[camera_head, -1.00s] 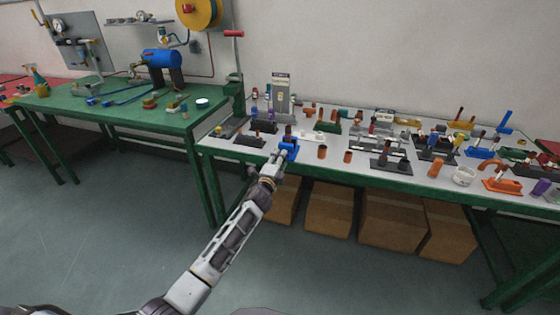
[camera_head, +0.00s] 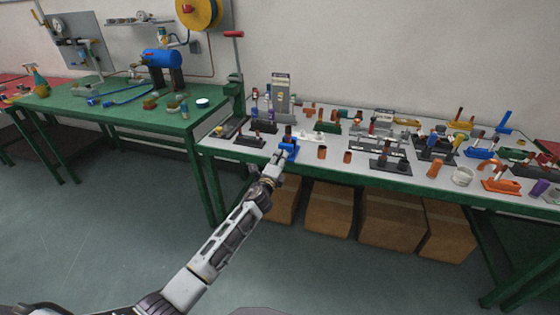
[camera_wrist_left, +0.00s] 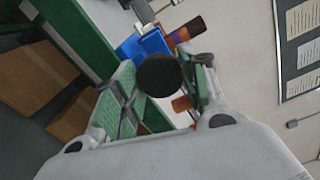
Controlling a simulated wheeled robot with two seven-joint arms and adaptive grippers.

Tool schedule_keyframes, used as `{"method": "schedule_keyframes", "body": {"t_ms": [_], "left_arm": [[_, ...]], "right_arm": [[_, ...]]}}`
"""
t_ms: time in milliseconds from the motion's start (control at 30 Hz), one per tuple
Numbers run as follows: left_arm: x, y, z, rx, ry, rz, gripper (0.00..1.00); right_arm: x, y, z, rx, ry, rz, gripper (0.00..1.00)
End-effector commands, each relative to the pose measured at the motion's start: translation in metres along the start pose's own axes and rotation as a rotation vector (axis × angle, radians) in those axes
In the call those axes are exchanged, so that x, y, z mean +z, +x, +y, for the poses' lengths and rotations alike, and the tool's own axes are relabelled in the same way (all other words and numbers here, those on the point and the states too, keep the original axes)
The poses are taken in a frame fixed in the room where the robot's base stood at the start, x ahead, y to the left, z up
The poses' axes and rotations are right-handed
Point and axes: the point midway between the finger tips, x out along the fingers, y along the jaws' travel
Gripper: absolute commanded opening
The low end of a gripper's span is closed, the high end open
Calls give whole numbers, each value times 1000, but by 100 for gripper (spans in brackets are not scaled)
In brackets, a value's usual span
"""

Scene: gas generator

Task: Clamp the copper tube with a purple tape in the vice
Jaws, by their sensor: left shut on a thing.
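A small blue vice (camera_head: 289,150) stands at the front edge of the grey-topped table; its blue body also shows in the left wrist view (camera_wrist_left: 142,46). A copper-brown tube (camera_wrist_left: 190,29) with a dark purplish band stands at the vice, beyond the blue part; whether the jaws are tight on it cannot be told. My left gripper (camera_head: 279,159) is at the near side of the vice. In the left wrist view its green-padded fingers (camera_wrist_left: 160,92) are shut on a round black knob (camera_wrist_left: 159,75), which hides part of the vice. My right gripper is not in view.
Two loose copper pieces (camera_head: 322,152) stand just right of the vice. Several fittings and holders crowd the table behind and to the right. A green workbench (camera_head: 110,112) stands at left. Cardboard boxes (camera_head: 328,208) sit under the table. The floor in front is clear.

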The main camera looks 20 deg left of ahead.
Motion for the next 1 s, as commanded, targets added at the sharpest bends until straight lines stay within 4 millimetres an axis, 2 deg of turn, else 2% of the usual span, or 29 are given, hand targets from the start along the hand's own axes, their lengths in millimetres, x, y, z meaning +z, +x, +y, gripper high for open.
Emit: {"method": "schedule_keyframes", "body": {"t_ms": [433,800,1000], "left_arm": [[0,0,1,2,18,0,19],[0,0,1,2,206,1,19],[0,0,2,2,246,1,19]], "right_arm": [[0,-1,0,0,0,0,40],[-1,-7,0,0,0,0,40],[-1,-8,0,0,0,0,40]]}}
